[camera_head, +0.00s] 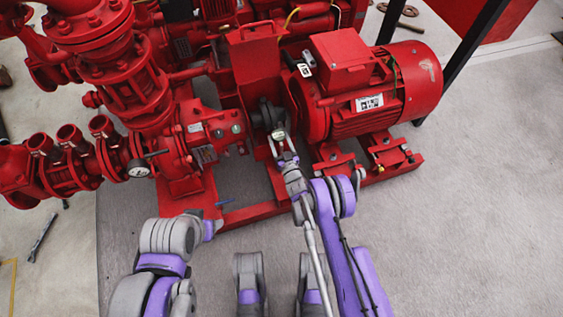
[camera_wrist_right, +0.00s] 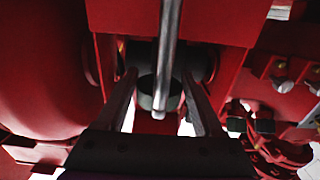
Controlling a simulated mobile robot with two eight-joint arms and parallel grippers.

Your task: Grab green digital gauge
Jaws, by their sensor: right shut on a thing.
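The green digital gauge (camera_head: 278,134) is small, with a pale greenish face, and sits in front of the pump shaft coupling in the head view. My right gripper (camera_head: 280,145) reaches up to it from below and is shut on it. In the right wrist view, the two fingers (camera_wrist_right: 160,105) stand on either side of a dark grey-green round body (camera_wrist_right: 150,92), which looks like the gauge. A grey rod (camera_wrist_right: 168,50) runs down in front of that body.
The red motor (camera_head: 400,80) stands right of the coupling and the red pump (camera_head: 190,150) left of it. A red upright housing (camera_head: 256,60) rises behind. A round dial (camera_head: 139,168) sits on the left pipework. The grey floor (camera_head: 460,230) at right is clear.

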